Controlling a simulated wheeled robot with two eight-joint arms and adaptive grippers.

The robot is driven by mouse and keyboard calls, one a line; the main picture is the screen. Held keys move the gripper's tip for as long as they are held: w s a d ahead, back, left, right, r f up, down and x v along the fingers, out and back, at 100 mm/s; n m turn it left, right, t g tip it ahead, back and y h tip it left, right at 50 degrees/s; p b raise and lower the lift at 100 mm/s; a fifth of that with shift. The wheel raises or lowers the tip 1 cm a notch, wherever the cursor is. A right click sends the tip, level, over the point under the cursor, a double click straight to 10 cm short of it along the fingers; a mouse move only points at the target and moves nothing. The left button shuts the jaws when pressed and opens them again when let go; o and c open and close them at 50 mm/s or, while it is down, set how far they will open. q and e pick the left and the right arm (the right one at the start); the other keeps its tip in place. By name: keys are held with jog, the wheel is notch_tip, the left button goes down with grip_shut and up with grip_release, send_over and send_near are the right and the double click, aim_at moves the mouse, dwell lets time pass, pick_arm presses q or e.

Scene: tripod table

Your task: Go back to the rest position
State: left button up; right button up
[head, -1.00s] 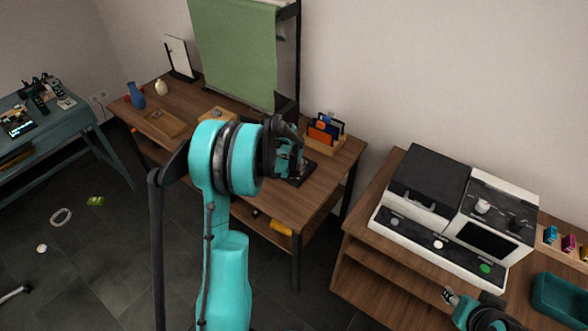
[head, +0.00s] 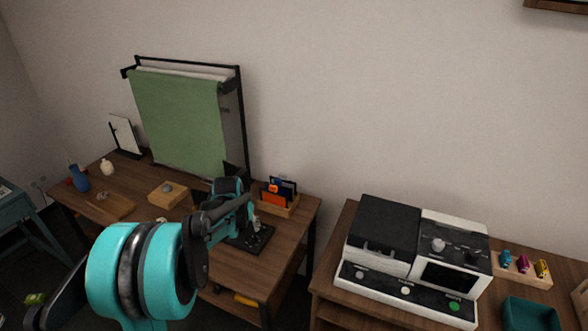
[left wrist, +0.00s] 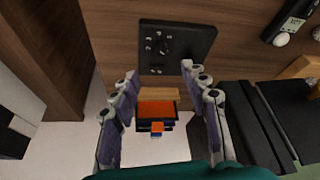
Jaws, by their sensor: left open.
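My left gripper (head: 246,208) is above the wooden desk (head: 294,237), near a black base plate (head: 258,238). In the left wrist view my left gripper (left wrist: 160,72) is open, with a finger at each side and nothing between the fingertips. The black plate (left wrist: 190,48) with small light parts on it lies beyond the fingertips there. An organizer with orange and blue items (left wrist: 157,108) shows between the fingers, below them, apart from them as far as I can tell. My right gripper is out of view.
The organizer (head: 279,196) stands at the desk's right end, close to my left gripper. A green backdrop (head: 180,122) on a black frame rises behind. A white and black machine (head: 415,258) stands on the right-hand cabinet. A blue vase (head: 79,178) is far left.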

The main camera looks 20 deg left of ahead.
pick_arm(q)
jog(key=s+d+r, duration=0.5)
jog(key=d+r, duration=0.1)
jog(key=d, duration=0.1)
jog(key=s+d+m+t, duration=0.1)
jog(key=s+d, duration=0.5)
jog(key=s, duration=0.3)
jog(key=s+d+r+m+t+h, duration=0.1)
jog(key=s+d, duration=0.6)
jog(key=s, duration=0.2)
jog(key=shift+s+d+r+m+t, duration=0.2)
jog(key=shift+s+m+t, duration=0.1)
jog(key=shift+m+t, duration=0.1)
